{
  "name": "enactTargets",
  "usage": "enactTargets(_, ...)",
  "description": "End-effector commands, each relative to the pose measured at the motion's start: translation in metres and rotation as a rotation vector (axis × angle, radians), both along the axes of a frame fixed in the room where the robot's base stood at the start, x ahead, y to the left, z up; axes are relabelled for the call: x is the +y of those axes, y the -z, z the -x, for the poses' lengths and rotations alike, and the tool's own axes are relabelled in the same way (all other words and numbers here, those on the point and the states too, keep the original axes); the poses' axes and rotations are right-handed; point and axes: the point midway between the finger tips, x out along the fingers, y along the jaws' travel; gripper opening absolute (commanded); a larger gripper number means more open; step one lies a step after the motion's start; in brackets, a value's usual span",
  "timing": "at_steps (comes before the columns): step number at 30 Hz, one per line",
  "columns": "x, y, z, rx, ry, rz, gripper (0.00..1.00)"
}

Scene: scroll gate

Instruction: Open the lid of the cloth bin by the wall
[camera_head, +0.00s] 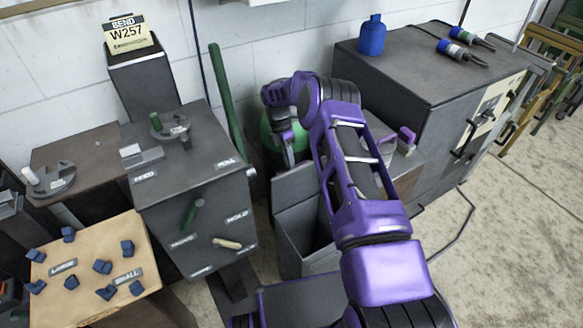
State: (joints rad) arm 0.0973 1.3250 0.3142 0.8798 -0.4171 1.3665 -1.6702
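A dark grey bin (297,251) stands on the floor near the wall, in the middle of the view, partly behind my purple arm. Its mouth looks open and dark inside. A flat grey panel (293,187) stands up at the back of the mouth; it looks like a raised lid, but its hinge is not clear. My arm reaches over the bin from the lower right, then bends left. My gripper (285,132) points down beyond the panel, in front of a green rounded object (270,134). Its fingers are too small and hidden to judge, and whether it touches the panel cannot be told.
A grey machine (199,228) with handles and labels stands left of the bin. A wooden board (85,290) with several blue pieces is at lower left. A dark cabinet (395,80) with a blue bottle (372,36) is at the right. Clear floor (500,250) lies at lower right.

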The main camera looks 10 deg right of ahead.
Motion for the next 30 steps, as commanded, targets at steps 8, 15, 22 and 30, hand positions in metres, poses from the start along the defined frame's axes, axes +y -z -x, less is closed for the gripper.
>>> enactTargets(8,0.0031,0.0087,-0.0009,0.052,-0.002,0.011,0.0)
enactTargets(15,0.0033,0.0087,-0.0017,0.065,-0.003,0.014,0.0)
enactTargets(22,0.0035,0.009,-0.0014,0.066,-0.003,0.014,0.0)
enactTargets(30,0.0031,0.0077,-0.0023,0.063,-0.002,0.015,0.46)
